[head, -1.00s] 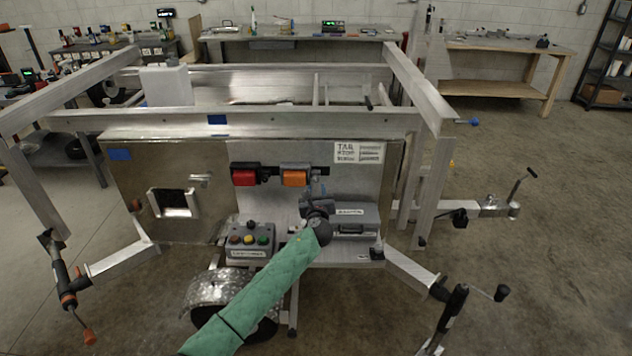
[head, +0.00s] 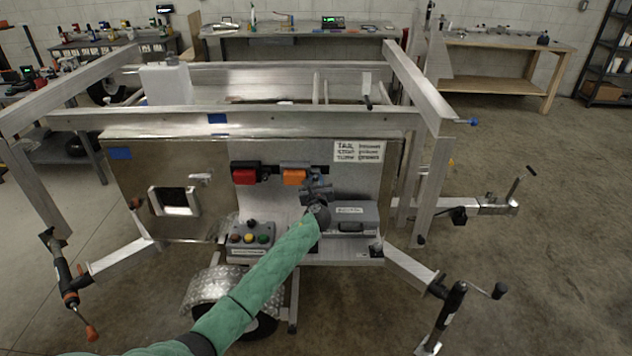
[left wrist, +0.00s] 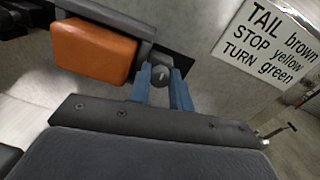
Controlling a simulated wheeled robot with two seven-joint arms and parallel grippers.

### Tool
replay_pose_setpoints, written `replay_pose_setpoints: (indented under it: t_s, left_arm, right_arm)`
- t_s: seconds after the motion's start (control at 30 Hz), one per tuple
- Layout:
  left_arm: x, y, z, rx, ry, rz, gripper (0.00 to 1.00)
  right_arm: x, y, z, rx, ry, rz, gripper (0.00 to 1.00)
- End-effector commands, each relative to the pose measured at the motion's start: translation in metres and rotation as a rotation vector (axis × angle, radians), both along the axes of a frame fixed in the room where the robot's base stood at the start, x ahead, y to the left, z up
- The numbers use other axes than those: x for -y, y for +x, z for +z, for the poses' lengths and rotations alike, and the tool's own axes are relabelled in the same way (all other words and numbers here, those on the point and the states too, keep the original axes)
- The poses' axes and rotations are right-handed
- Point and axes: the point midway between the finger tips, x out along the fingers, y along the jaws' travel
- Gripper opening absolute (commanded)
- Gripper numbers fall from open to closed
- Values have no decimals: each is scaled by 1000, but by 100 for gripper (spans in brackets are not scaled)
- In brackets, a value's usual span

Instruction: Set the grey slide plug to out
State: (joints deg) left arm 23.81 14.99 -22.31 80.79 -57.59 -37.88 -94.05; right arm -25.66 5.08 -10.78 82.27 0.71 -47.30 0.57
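The grey slide plug (left wrist: 161,75) appears as a small round grey end beside the orange lamp (left wrist: 93,50) in the left wrist view. My left gripper (left wrist: 161,80) has its two blue fingers on either side of it, with the tips level with it. I cannot tell whether both fingers press on it. In the head view my left gripper (head: 316,183) is at the trailer panel, just right of the orange lamp (head: 294,174), and hides the plug there. My right gripper is not in view.
A red lamp (head: 246,174) sits left of the orange one. Below are a button box (head: 250,236) and a grey case (head: 351,218) on a shelf. A label sign (head: 358,151) is above right. Trailer frame bars stand on both sides.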

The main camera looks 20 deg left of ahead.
Motion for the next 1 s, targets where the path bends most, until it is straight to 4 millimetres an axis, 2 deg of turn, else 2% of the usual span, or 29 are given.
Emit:
replay_pose_setpoints:
  t_s: [0.13, 0.37, 0.6, 0.63, 0.67, 1.0]
  left_arm:
    - [4, 1, -1, 0, -1, -1, 0]
    - [32, 9, -1, -1, -1, 0, 0]
    - [34, 9, 0, 0, -1, -2, 0]
    - [34, 9, 0, 0, -1, -2, 23]
    - [34, 9, 0, 0, -1, -2, 28]
    - [33, 9, 0, 0, 0, -1, 30]
  right_arm:
    - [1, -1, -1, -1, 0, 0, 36]
    - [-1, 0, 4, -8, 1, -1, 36]
    - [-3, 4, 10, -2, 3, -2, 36]
    - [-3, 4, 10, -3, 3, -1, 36]
    - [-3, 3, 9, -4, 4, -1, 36]
    - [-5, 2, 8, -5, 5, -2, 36]
